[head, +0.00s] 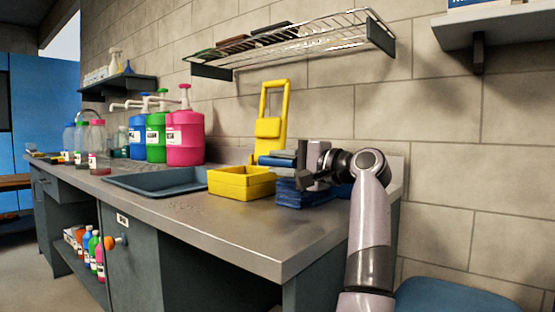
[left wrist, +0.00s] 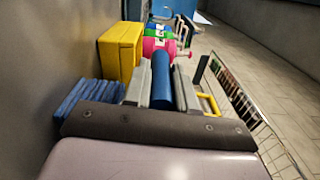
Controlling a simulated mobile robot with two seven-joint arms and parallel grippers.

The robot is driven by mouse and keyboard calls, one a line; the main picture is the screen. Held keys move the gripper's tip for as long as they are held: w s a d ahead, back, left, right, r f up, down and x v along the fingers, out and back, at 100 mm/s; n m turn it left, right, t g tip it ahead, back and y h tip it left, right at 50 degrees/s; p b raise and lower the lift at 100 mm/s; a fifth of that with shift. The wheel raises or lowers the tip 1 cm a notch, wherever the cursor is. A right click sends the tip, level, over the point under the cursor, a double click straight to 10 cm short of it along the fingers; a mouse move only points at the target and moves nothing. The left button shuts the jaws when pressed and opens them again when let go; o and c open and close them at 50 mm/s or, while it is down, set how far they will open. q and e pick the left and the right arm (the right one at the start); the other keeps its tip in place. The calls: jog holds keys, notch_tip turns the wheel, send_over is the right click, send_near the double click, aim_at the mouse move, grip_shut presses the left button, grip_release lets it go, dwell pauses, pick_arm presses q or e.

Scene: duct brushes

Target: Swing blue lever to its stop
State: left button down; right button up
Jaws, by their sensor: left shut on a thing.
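My left gripper (head: 280,161) is above the right end of the counter, its grey fingers pointing left along the counter. It also shows in the left wrist view (left wrist: 160,82), where its two fingers are shut on a long blue bar (left wrist: 161,70). The bar looks like the blue lever. It lies between the fingers and reaches out past their tips. In the head view the bar (head: 271,160) shows only in part beside the fingers. Its pivot and stop cannot be made out. My right gripper is not in view.
A folded blue stack (head: 303,195) lies below the gripper. A yellow bin (head: 240,187) stands left of it, with a yellow frame (head: 284,105) behind. A sink (head: 160,181) and coloured pump bottles (head: 186,135) are farther left. A wire rack (head: 300,40) hangs above. The counter's front right is clear.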

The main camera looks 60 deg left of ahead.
pick_arm(q)
jog(key=shift+w+f, duration=0.1)
jog(key=shift+f, duration=0.1)
jog(key=c, duration=0.9)
grip_release()
jog(key=shift+f, duration=0.1)
jog(key=shift+w+d, duration=0.1)
jog(key=shift+d, duration=0.15)
jog(key=p+v, duration=0.1)
jog(key=v, duration=0.5)
jog(key=shift+d+p, duration=0.3)
jog(key=shift+d, duration=0.05)
